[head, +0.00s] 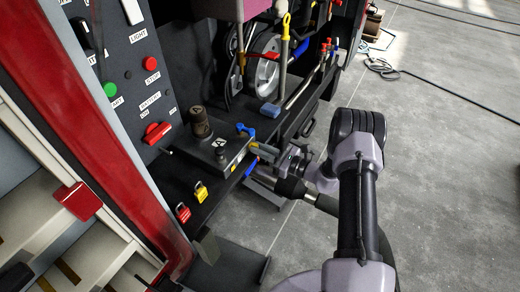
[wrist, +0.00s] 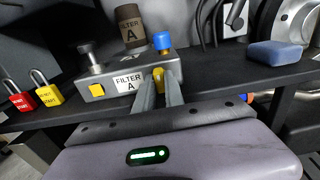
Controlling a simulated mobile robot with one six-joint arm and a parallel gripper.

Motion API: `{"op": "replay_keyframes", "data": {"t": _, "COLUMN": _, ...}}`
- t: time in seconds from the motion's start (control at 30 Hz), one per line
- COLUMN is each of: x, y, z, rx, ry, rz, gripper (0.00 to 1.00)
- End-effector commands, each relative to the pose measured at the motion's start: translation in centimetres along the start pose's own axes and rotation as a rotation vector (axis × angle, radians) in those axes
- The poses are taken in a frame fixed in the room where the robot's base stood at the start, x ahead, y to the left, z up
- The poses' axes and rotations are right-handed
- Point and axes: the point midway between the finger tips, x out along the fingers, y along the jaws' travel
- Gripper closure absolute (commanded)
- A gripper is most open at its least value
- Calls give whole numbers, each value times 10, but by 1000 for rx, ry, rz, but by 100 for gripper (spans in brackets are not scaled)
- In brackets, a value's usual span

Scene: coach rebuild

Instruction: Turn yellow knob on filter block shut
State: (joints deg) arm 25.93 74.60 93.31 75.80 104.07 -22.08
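The grey filter block (wrist: 125,75), labelled FILTER A, sits on a dark shelf. It also shows in the head view (head: 212,150). The yellow knob (wrist: 158,74) is on its front face, right of the label, and is partly hidden by my fingers. My gripper (wrist: 159,82) reaches the block from the front, with one finger on each side of the yellow knob. The fingers are close together and look shut on it. In the head view, my gripper (head: 272,152) is at the block's right end. A blue knob (wrist: 163,41) stands on top of the block, just above my fingertips.
A brown filter canister (wrist: 130,24) and a black-topped plunger (wrist: 88,54) rise from the block. Red (wrist: 20,100) and yellow (wrist: 47,94) padlocks are at left. A blue sponge-like block (wrist: 274,53) lies right. A red-handled switch (head: 156,132) is on the panel. Floor at right is mostly clear.

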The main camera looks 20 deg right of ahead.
Motion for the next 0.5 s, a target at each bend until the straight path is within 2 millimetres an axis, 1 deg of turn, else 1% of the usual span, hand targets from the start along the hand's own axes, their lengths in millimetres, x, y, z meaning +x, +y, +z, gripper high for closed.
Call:
{"op": "replay_keyframes", "data": {"t": 0.07, "x": 0, "y": -1, "z": 1, "rx": -2, "ry": -1, "rz": -1, "gripper": 77}}
{"op": "replay_keyframes", "data": {"t": 0.37, "x": -2, "y": 0, "z": 0, "rx": 0, "ry": 0, "rz": -1, "gripper": 77}}
{"op": "replay_keyframes", "data": {"t": 0.43, "x": -7, "y": -1, "z": 1, "rx": 1, "ry": 0, "rz": -2, "gripper": 77}}
{"op": "replay_keyframes", "data": {"t": 0.5, "x": -18, "y": -1, "z": 2, "rx": 2, "ry": 0, "rz": -4, "gripper": 77}}
